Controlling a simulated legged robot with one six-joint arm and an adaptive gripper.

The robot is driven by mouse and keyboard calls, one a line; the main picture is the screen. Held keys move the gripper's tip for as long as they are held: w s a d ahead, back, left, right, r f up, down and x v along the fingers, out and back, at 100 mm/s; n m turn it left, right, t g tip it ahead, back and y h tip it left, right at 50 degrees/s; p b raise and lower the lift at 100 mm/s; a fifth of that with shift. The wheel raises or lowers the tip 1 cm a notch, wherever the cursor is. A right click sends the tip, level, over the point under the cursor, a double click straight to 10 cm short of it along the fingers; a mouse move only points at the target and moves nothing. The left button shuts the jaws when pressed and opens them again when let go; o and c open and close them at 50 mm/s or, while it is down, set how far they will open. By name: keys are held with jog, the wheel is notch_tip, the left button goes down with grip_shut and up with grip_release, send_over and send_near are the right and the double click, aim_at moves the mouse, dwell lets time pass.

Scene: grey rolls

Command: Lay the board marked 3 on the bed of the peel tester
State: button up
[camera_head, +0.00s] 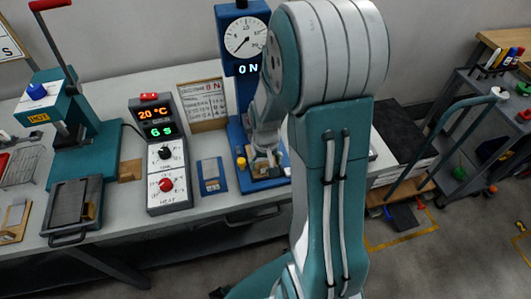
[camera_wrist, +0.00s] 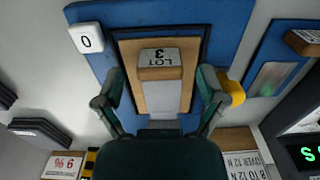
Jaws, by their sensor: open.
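The board marked 3 (camera_wrist: 142,40) is tan with a pale strip and a raised block reading "LOT 3". In the wrist view it lies within the dark-edged recess on the blue bed (camera_wrist: 228,22) of the peel tester. My gripper (camera_wrist: 160,82) is open, with one finger on each side of the board and a visible gap to the block. In the head view the peel tester (camera_head: 227,68) stands at the back with its dial and a "0 N" readout. My gripper (camera_head: 265,158) is low over its bed there and partly hides the board.
A white button marked 0 (camera_wrist: 86,38) and a yellow knob (camera_wrist: 232,92) flank the bed. A blue holder (camera_head: 212,176) stands left of it, then the heater control box (camera_head: 166,150) and hot press (camera_head: 75,125). A cart (camera_head: 475,120) is at the right.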

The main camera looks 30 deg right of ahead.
notch_tip(320, 180, up, 11)
jog(key=s+a+r+n+t, duration=0.3)
jog(key=s+a+r+t, duration=0.2)
jog(key=s+a+r, duration=0.6)
notch_tip(320, 180, up, 2)
jog(key=shift+s+r+t, duration=0.1)
jog(key=shift+s+t, duration=0.2)
jog(key=shift+s, duration=0.55)
jog(key=shift+d, duration=0.1)
